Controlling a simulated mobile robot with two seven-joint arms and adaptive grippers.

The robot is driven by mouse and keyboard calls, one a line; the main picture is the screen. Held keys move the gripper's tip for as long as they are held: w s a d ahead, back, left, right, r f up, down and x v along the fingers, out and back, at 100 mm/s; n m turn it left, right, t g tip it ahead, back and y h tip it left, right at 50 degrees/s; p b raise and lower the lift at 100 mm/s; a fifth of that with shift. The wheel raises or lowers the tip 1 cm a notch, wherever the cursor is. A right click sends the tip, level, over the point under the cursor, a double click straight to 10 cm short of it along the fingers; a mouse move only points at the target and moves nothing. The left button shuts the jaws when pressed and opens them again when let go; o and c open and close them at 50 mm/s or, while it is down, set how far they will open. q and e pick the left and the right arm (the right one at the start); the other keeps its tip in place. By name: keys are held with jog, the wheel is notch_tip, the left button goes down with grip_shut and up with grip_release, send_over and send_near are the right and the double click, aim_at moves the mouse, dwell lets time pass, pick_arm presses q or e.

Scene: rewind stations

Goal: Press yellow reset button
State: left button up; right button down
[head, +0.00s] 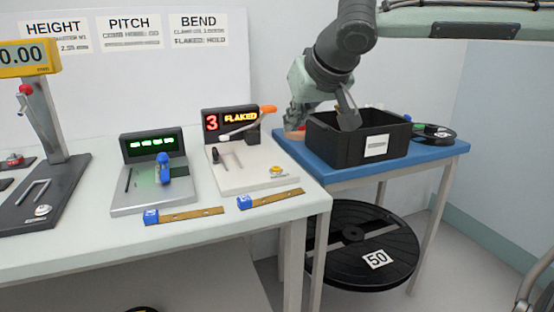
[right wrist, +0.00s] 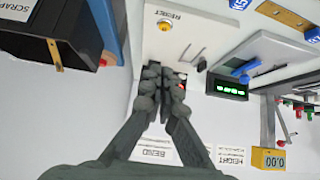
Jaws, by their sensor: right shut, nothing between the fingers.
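In the right wrist view, which is upside down, the yellow button (right wrist: 165,25) is beside the word RESET. My right gripper (head: 349,122) is in the air around the black bin in the head view, to the right of the button and apart from it. In the right wrist view its fingers (right wrist: 166,72) are together and empty, partly covering the display. My left gripper is not in view.
The black scrap bin (head: 340,149) stands on the blue table (head: 425,157), right of the bend station. An orange-tipped lever (head: 262,111) rises by the display. Left are the green-display station (head: 153,146) and height gauge (head: 40,125). Blue-ended strips (head: 270,198) lie in front.

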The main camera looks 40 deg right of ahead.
send_over(275, 166)
jog(key=s, duration=0.3)
jog(key=f, duration=0.4)
jog(key=f+b, duration=0.1)
jog(key=f, duration=0.2)
jog(key=shift+a, duration=0.3)
jog(key=shift+w+f, duration=0.2)
jog(key=shift+f, duration=1.7)
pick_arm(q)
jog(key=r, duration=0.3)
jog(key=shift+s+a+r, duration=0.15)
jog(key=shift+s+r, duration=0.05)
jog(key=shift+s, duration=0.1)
pick_arm(e)
jog(key=shift+f, duration=0.15)
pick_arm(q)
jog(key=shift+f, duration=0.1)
